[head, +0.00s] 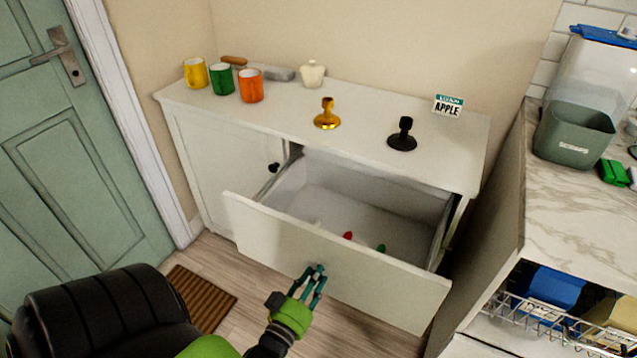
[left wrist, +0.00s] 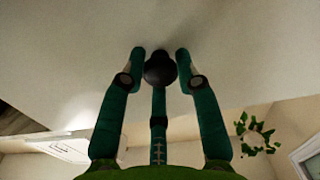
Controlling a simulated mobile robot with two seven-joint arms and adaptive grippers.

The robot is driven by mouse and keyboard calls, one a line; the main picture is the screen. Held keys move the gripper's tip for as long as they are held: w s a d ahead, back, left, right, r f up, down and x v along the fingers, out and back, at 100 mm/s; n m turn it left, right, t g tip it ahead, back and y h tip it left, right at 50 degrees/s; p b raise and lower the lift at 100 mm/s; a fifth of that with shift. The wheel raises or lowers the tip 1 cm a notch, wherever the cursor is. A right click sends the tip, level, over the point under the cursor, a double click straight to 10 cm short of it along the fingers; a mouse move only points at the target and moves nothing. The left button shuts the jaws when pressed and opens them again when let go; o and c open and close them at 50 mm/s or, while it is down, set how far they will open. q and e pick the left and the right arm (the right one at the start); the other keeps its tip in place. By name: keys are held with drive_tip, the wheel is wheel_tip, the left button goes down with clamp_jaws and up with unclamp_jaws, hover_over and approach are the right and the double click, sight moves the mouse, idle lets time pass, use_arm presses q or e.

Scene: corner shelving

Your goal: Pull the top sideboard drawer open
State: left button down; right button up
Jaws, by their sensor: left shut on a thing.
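The white sideboard (head: 198,165) stands against the wall with its top drawer (head: 350,272) pulled well out. Inside the drawer lie a small red thing (head: 348,235) and a small green thing (head: 381,248). My left gripper (head: 316,272) is at the middle of the drawer front. In the left wrist view my left gripper (left wrist: 160,70) has its fingers around the dark round knob (left wrist: 160,68) of the drawer. In the head view the fingers hide the knob. My right gripper is not in view.
On the sideboard top stand yellow, green and orange mugs (head: 251,86), a gold candle holder (head: 327,115), a black one (head: 403,135) and an APPLE card (head: 447,106). A marble counter (head: 575,215) is at the right, above a partly open dishwasher rack (head: 540,315). A brown mat (head: 203,297) lies on the floor.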

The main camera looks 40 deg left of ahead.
use_arm(q)
drive_tip(key=shift+s, duration=0.1)
drive_tip(key=c, duration=0.9)
unclamp_jaws()
drive_tip(key=v, duration=1.2)
drive_tip(key=shift+f, duration=0.15)
